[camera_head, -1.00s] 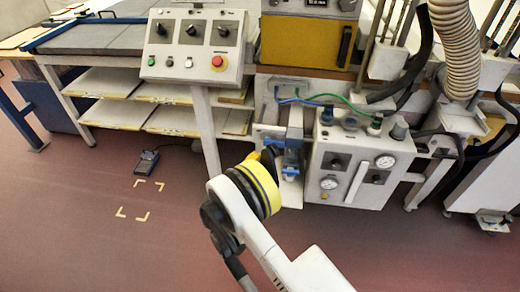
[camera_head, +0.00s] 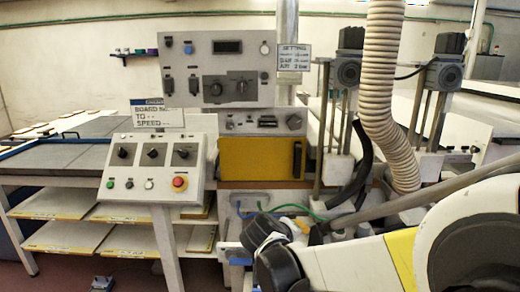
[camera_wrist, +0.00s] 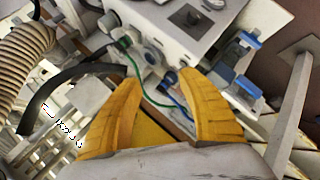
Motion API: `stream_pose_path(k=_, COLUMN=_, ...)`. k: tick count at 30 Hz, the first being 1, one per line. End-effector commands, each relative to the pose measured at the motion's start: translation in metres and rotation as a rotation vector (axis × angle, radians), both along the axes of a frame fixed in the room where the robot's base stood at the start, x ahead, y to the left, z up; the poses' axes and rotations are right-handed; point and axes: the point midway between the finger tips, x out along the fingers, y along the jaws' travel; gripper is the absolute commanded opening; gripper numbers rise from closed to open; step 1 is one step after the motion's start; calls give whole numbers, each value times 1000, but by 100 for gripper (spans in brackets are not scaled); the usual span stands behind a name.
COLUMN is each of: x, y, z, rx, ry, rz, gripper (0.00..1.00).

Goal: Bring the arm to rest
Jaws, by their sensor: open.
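My gripper shows in the wrist view (camera_wrist: 160,105) as two yellow ribbed fingers spread apart, with nothing held between them. Beyond the fingers are a grey control box (camera_wrist: 175,30) and green and blue hoses, all apart from the fingers as far as I can see. In the head view my white arm with a yellow band fills the lower right, in front of the machine. The gripper itself cannot be made out in the head view.
A sloped control panel with a red stop button (camera_head: 155,170) stands left of centre. A yellow-fronted unit (camera_head: 262,158) sits at the middle. A ribbed hose (camera_head: 383,100) hangs right of it. Racks of shelves (camera_head: 65,237) stand at left. A blue-topped part (camera_wrist: 245,50) is at right in the wrist view.

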Motion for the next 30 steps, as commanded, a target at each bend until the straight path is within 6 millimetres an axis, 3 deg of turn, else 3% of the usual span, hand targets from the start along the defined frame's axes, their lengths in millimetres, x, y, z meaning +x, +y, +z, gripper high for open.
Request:
stream_pose_path(k=3, x=-44, y=-36, z=23, rx=128, ry=31, rz=-59, gripper=47)
stream_pose_path(k=9, x=-127, y=-75, z=42, rx=356, ry=62, rz=-156, gripper=47)
stream_pose_path(k=15, x=-209, y=-91, z=42, rx=583, ry=62, rz=-252, gripper=47)
stream_pose_path(k=18, x=-239, y=-92, z=37, rx=677, ry=53, rz=-290, gripper=47)
stream_pose_path(k=24, x=-269, y=-89, z=29, rx=784, ry=40, rz=-332, gripper=47)
stream_pose_path(k=30, x=-273, y=-88, z=28, rx=800, ry=37, rz=-337, gripper=47)
